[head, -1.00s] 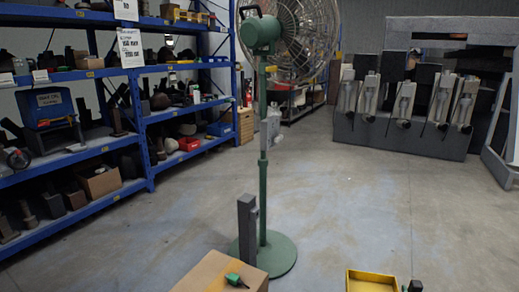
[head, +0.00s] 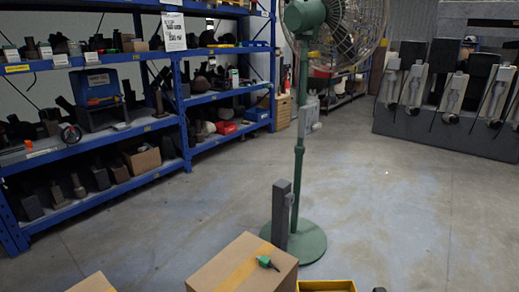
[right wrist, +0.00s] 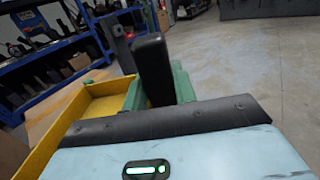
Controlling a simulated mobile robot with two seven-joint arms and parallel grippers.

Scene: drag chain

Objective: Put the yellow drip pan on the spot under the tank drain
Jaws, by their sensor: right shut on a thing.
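The yellow drip pan (head: 327,286) shows only its far rim at the bottom edge of the head view. In the right wrist view the pan (right wrist: 85,112) fills the left side, its yellow wall beside the dark finger. My right gripper (right wrist: 142,88) is shut on the pan at its edge; in the head view only a dark tip of it shows at the bottom edge, just right of the pan. The pan's floor is mostly out of the head view. My left gripper is not in view. I cannot make out a tank drain or a marked spot.
A cardboard box (head: 240,268) with a small green object (head: 267,262) on it stands left of the pan. Another box (head: 92,284) is at the bottom left. A green pedestal fan (head: 299,160) and a grey post (head: 281,215) stand ahead. Blue shelves (head: 150,125) line the left; floor is clear right.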

